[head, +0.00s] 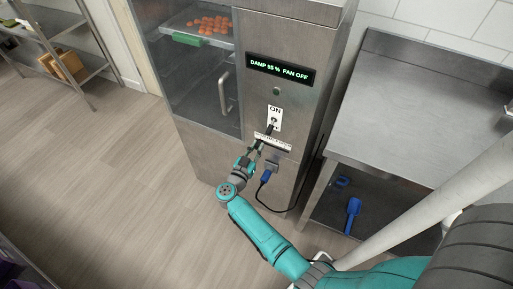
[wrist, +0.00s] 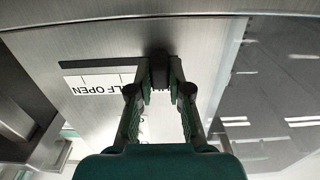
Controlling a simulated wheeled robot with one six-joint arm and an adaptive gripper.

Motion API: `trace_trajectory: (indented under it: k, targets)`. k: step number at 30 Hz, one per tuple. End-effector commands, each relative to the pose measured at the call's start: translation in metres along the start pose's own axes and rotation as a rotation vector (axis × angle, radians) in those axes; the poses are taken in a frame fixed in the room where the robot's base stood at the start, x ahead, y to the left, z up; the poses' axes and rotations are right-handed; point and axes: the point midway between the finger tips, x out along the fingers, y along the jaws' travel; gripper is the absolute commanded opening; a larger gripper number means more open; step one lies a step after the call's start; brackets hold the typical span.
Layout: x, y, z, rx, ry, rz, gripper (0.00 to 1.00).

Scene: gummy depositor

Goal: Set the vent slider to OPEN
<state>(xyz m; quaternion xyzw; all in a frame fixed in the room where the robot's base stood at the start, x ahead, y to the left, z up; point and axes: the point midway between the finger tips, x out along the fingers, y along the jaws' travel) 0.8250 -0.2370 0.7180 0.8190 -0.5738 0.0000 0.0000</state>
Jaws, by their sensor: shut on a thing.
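The vent slider's white scale strip (head: 273,142) is on the steel front of the cabinet, below the switch. In the wrist view the strip (wrist: 92,82) appears upside down, with OPEN and part of another word, "LF", readable. My gripper (head: 258,146) is at the left end of the strip in the head view. In the wrist view my gripper (wrist: 159,82) is shut on the dark slider knob (wrist: 158,65), which stands away from the word OPEN. The fingers hide the rest of the strip.
A display (head: 280,68) reads "DAMP 55 % FAN OFF". Below it is a switch (head: 274,120) marked ON. A blue plug (head: 266,176) with a black cable sits below the strip. A door handle (head: 224,92) is to the left, a steel table (head: 420,110) to the right.

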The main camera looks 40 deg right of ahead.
Motion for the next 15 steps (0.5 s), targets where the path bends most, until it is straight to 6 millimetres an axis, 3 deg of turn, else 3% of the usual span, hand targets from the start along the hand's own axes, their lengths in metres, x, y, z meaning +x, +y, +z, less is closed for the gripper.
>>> trace_trajectory:
  k: [5, 15]
  targets:
    - [0.0, 0.018, 0.001, -0.001, -0.001, 0.002, 0.0]
    - [0.0, 0.086, 0.002, -0.002, -0.002, 0.004, 0.0]
